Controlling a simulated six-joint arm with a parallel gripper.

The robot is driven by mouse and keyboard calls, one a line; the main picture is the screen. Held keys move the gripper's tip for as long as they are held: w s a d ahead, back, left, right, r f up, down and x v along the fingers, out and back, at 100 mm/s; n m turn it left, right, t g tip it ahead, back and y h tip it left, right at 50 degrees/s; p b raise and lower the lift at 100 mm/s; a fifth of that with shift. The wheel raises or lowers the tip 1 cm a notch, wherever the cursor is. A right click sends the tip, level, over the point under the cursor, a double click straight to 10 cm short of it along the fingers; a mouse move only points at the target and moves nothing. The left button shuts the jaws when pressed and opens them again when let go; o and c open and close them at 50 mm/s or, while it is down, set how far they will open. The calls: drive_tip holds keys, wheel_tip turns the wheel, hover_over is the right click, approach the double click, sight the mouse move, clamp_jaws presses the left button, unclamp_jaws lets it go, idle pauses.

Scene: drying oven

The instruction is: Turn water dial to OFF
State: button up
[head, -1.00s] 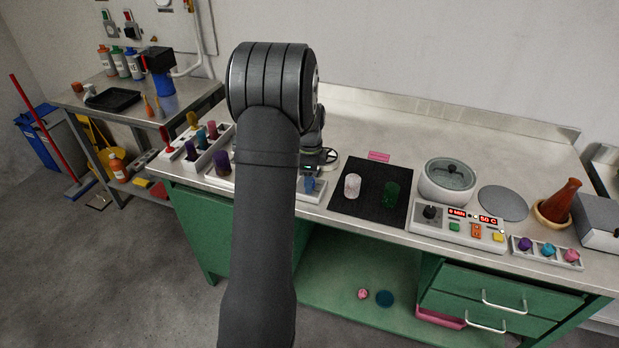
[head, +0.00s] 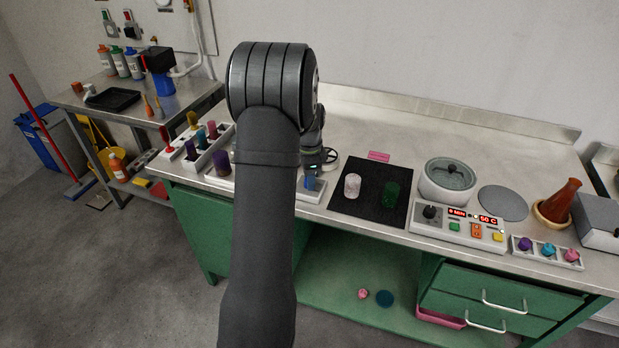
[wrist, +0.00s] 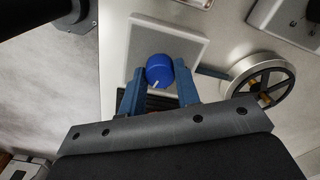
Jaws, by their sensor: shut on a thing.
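The blue dial (wrist: 159,70) has a white pointer mark and sits on a light square plate (wrist: 190,45) in the wrist view. The two blue fingers of my gripper (wrist: 158,76) stand on either side of the dial and are shut on it. The pointer mark faces down and slightly left in the picture. No OFF lettering is readable. In the head view a small part of the blue dial (head: 309,182) shows at the bench's front edge, and my arm hides most of the gripper.
A spoked handwheel (wrist: 262,82) stands close to the right of the dial, also seen in the head view (head: 330,155). A black mat (head: 371,205) with a white and a green cup lies to the right. A rack of coloured items (head: 208,150) stands to the left.

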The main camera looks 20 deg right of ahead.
drive_tip(key=n, duration=0.5)
drive_tip(key=shift+n, duration=0.3)
drive_tip(key=n, duration=1)
drive_tip(key=shift+r+n, duration=0.1)
drive_tip(key=shift+n, duration=2.5)
drive_tip(key=o, duration=1)
drive_tip(key=shift+c, duration=0.2)
